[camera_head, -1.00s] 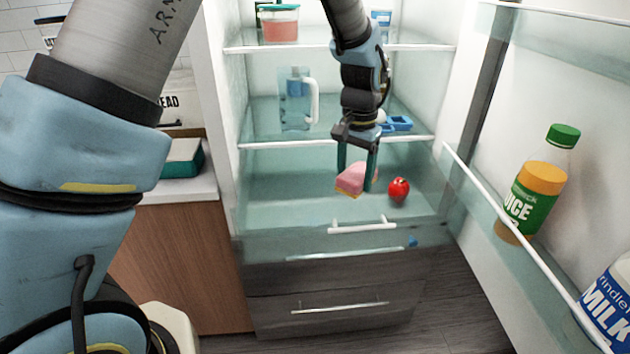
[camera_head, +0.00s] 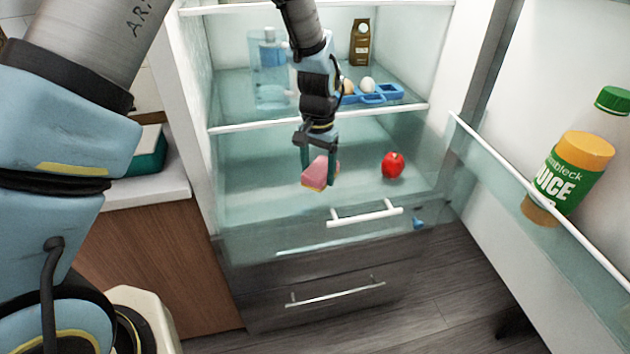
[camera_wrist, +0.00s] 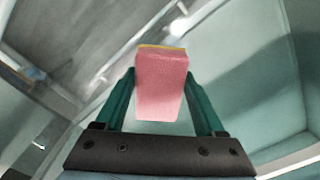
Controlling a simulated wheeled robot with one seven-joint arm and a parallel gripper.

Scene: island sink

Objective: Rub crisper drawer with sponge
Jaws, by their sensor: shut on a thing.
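My gripper (camera_head: 319,170) is shut on a pink sponge (camera_head: 316,174) with a thin yellow layer. In the wrist view the sponge (camera_wrist: 161,85) sits between the two green fingers. In the head view it is in front of the fridge's lower part, above and left of the white handle. The crisper drawer (camera_head: 270,205) is a clear, greenish box at the bottom of the fridge with a white bar handle (camera_head: 365,213). A red tomato or apple (camera_head: 393,165) shows to the right of the sponge, at the drawer. I cannot tell whether the sponge touches the drawer.
A shelf above holds a pitcher (camera_head: 270,70), a blue egg tray (camera_head: 375,94) and a brown carton (camera_head: 360,42). The open door at right holds a juice bottle (camera_head: 570,170). A counter (camera_head: 150,185) stands at left. A dark lower drawer with a handle (camera_head: 335,291) is below.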

